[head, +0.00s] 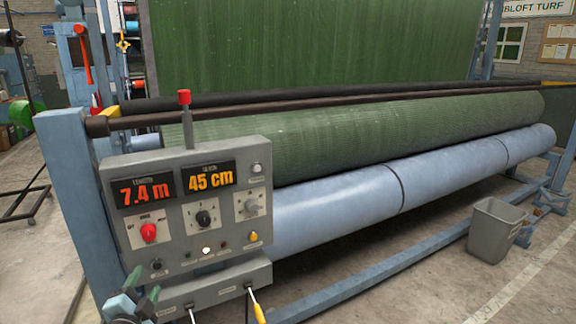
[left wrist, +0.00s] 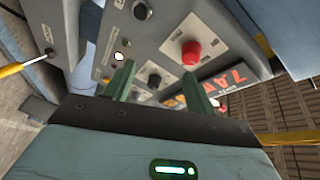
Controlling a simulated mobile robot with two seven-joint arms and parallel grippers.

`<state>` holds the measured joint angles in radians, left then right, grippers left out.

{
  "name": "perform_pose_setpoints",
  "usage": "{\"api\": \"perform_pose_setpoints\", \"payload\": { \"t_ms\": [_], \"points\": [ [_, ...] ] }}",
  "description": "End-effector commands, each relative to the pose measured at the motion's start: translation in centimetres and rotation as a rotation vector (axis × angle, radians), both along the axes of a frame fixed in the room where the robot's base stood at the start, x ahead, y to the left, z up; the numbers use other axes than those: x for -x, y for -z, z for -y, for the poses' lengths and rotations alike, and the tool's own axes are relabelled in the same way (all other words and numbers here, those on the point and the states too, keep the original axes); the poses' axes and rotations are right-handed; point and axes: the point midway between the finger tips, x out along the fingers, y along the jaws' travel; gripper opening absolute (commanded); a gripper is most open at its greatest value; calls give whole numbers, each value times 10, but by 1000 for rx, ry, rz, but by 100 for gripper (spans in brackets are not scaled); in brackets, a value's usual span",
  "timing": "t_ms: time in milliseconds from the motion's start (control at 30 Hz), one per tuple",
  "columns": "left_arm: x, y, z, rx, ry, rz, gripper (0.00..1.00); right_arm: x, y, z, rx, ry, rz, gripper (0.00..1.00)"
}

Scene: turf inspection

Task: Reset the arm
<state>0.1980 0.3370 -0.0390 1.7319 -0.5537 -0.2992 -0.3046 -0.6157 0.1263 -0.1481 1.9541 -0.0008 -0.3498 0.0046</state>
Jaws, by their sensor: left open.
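My left gripper (head: 143,286) is at the bottom left of the head view, low in front of the left part of the grey control panel (head: 190,247). Its two green fingers are apart with nothing between them. In the left wrist view the open fingers (left wrist: 158,86) point at the panel face, with a red knob (left wrist: 191,52) above the right finger. Whether the fingers touch the panel cannot be told. The panel has two lit displays, 7.4 m (head: 145,192) and 45 cm (head: 208,178). My right gripper is not in view.
A yellow-handled lever (head: 257,307) juts from the panel's lower box. Behind the panel lie a green turf roll (head: 370,132) and pale blue rollers (head: 340,205) in a blue frame (head: 70,185). A grey bin (head: 495,230) stands on the floor at right.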

Motion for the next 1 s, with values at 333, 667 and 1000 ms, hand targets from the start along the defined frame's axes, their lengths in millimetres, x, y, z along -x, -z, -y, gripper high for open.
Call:
{"api": "perform_pose_setpoints", "payload": {
  "t_ms": [333, 667, 1000],
  "points": [
    [141, 166, 79, 511, 37, -335, 55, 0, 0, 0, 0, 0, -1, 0],
    [297, 244, 146, 985, -79, -610, 55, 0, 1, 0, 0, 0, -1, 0],
    [340, 254, 164, 1119, -135, -677, 55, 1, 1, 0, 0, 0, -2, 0]
  ]
}}
